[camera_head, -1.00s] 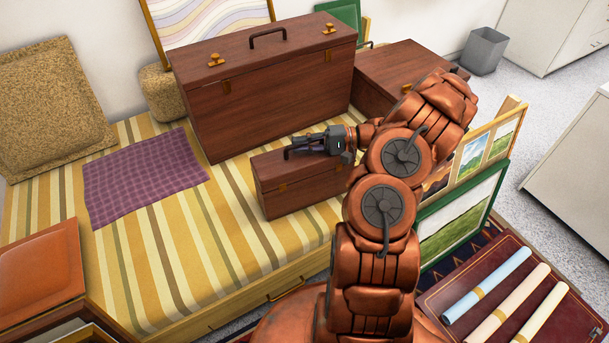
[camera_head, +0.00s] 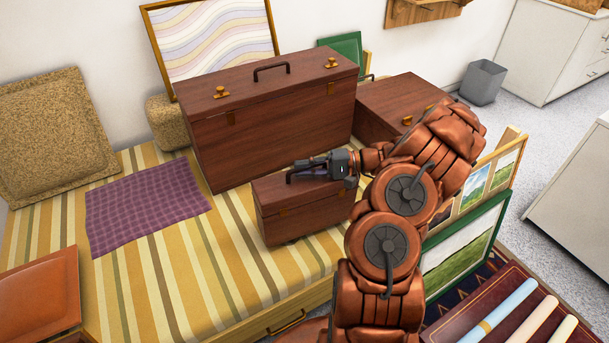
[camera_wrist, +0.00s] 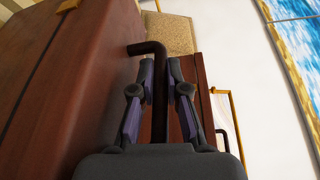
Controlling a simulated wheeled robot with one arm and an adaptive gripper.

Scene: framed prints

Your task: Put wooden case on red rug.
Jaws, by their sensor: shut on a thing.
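The small brown wooden case (camera_head: 305,210) stands upright on the striped bed, in front of a much larger brown case (camera_head: 270,125). My gripper (camera_head: 300,170) is at its top, shut on its dark handle. In the wrist view, my gripper (camera_wrist: 160,75) has a finger on each side of the handle (camera_wrist: 158,85). I cannot tell whether the case is slightly raised off the bed. A dark navy and red patterned rug (camera_head: 437,313) shows partly at the lower right, largely covered by a dark red flat item.
The dark red flat item (camera_head: 487,290) bears several paper rolls. A green-framed picture (camera_head: 465,245) and other prints lean between bed and rug. Another brown case (camera_head: 400,95) is behind my arm.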

